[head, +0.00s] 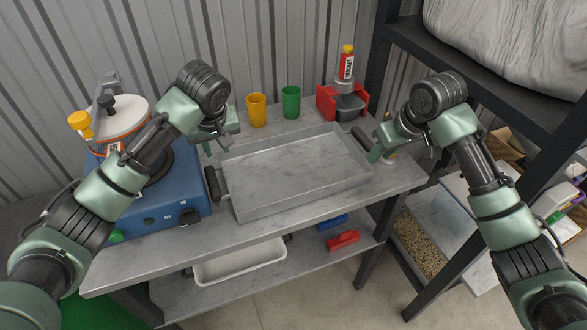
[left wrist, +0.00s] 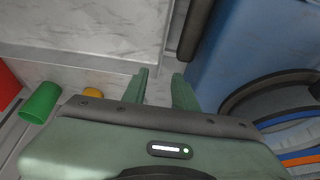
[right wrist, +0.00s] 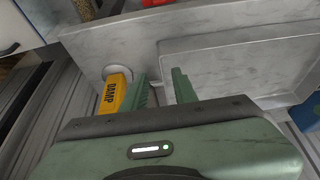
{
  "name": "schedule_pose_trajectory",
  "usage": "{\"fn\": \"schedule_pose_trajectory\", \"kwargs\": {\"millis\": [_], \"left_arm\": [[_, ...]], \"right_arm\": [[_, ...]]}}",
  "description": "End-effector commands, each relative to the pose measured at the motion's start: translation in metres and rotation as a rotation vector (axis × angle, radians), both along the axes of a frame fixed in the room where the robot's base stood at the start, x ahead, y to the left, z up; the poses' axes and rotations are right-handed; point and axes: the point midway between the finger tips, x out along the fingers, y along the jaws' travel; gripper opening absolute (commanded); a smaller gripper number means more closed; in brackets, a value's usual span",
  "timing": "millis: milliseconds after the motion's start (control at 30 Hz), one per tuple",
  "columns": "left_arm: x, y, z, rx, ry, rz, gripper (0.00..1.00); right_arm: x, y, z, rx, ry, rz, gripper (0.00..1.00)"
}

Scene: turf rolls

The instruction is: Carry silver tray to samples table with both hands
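The silver tray (head: 305,197) lies empty on a grey worktop, with a dark handle at each end. Its left handle (head: 212,184) is at the near left and its right handle (head: 361,139) at the far right. My left gripper (head: 218,146) is open and empty above the tray's far left side; the tray rim also shows in the left wrist view (left wrist: 110,58). My right gripper (head: 375,153) is open and empty by the right end; the tray shows in the right wrist view (right wrist: 235,65). I cannot tell which surface is the samples table.
A blue machine (head: 165,200) stands left of the tray. A yellow cup (head: 256,110), a green cup (head: 291,102) and a red stand (head: 327,102) are behind it. A dark shelf frame (head: 480,70) stands right. A white bin (head: 240,264) is on the lower shelf.

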Motion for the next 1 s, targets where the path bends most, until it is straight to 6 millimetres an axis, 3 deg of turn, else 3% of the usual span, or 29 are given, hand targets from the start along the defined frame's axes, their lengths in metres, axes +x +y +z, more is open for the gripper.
{"fn": "schedule_pose_trajectory", "kwargs": {"millis": [167, 700, 1000], "left_arm": [[0.002, 0.001, -0.005, 0.000, 0.001, 0.000, 0.28], [0.025, 0.012, -0.068, 0.000, 0.001, 0.000, 0.28], [0.027, 0.012, -0.072, 0.000, 0.000, -0.001, 0.28]], "right_arm": [[0.001, 0.001, -0.005, 0.000, 0.002, -0.001, 0.28], [0.025, 0.012, -0.069, 0.001, 0.003, 0.001, 0.28], [0.027, 0.013, -0.073, 0.000, 0.000, 0.000, 0.28]]}}
